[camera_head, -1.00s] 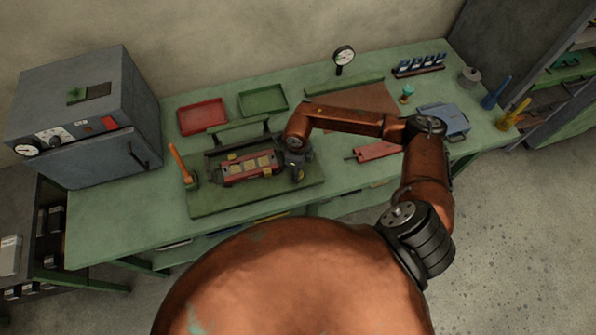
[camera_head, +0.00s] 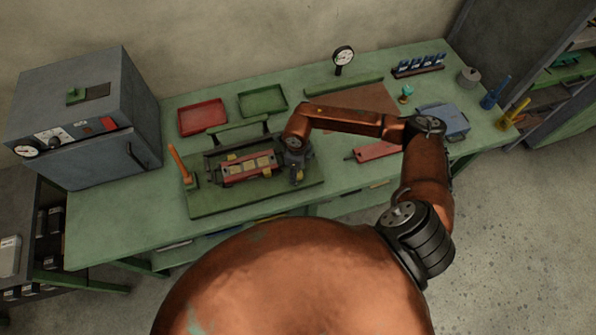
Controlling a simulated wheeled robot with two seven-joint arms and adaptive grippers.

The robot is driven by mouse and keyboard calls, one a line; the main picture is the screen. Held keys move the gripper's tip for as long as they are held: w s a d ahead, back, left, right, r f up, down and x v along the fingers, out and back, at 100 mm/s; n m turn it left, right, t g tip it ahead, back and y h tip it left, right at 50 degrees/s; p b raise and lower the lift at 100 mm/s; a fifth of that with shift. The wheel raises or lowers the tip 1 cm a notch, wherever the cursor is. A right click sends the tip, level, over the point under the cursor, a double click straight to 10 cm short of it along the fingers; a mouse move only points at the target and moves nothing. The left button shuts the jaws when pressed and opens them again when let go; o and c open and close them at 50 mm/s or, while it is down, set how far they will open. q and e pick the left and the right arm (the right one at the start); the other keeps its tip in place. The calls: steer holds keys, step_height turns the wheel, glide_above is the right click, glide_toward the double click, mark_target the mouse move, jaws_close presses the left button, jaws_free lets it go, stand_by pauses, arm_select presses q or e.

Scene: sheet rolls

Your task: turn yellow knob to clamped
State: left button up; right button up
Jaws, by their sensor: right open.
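A red fixture (camera_head: 231,177) with several yellowish blocks lies on a green base plate (camera_head: 215,205) on the bench. My right gripper (camera_head: 297,178) points down at the fixture's right end, with its jaws open. A small yellow spot, perhaps the yellow knob (camera_head: 299,176), shows at the fingertips. The gripper hides most of that end, so the knob's setting and any contact cannot be told. An orange lever (camera_head: 178,160) stands upright at the plate's left. My left gripper is not in view.
A grey oven-like box (camera_head: 85,115) stands at the bench's left end. A red tray (camera_head: 202,117) and a green tray (camera_head: 263,100) lie behind the fixture. A dial gauge (camera_head: 344,57) stands at the back. The bench front left is clear.

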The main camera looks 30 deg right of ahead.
steer(key=shift+r, duration=0.1)
step_height(320, 180, up, 12)
stand_by(0.5)
